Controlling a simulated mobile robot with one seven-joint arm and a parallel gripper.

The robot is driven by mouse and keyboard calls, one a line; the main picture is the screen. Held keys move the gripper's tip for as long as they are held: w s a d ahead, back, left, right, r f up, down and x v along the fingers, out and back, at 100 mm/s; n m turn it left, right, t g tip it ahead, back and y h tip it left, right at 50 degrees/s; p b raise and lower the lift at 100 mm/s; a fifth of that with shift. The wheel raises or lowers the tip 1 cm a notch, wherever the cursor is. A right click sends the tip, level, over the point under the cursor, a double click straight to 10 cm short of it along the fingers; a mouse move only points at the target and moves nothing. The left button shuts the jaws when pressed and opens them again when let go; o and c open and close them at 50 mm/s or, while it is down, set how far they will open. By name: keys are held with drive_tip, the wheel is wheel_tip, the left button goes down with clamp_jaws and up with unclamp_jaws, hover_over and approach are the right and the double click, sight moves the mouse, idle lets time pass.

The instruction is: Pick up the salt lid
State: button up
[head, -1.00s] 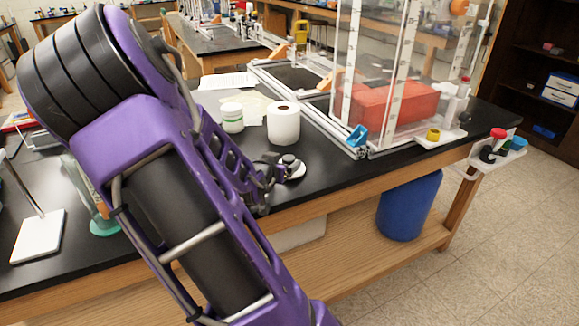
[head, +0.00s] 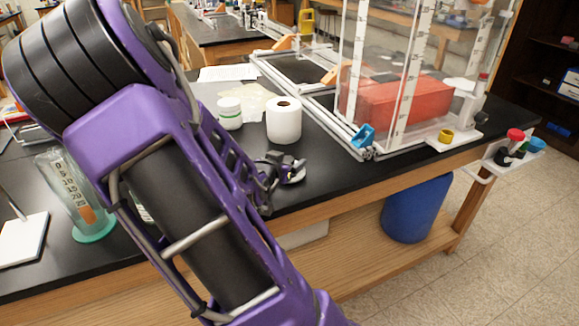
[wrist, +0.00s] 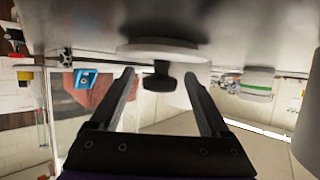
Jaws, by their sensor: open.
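The salt lid looks to be the round white disc with a dark knob on the black bench. In the head view the lid (head: 297,175) is partly hidden by my gripper (head: 275,170), which is low over the bench at its left side. In the wrist view, which appears upside down, the white disc (wrist: 165,50) is beyond the fingers, and its black knob (wrist: 158,79) shows between the tips of my gripper (wrist: 158,74). The two fingers are apart and hold nothing. I cannot tell how far the knob is from the tips.
A white paper roll (head: 284,120) stands just behind the lid. A white jar with a green band (head: 229,113) is left of the roll. A clear tank (head: 400,75) with a red block and a blue clamp (head: 362,137) is to the right. The bench's front edge is close.

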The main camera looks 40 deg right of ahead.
clamp_jaws()
idle(0.5)
drive_tip(key=shift+r, duration=0.1)
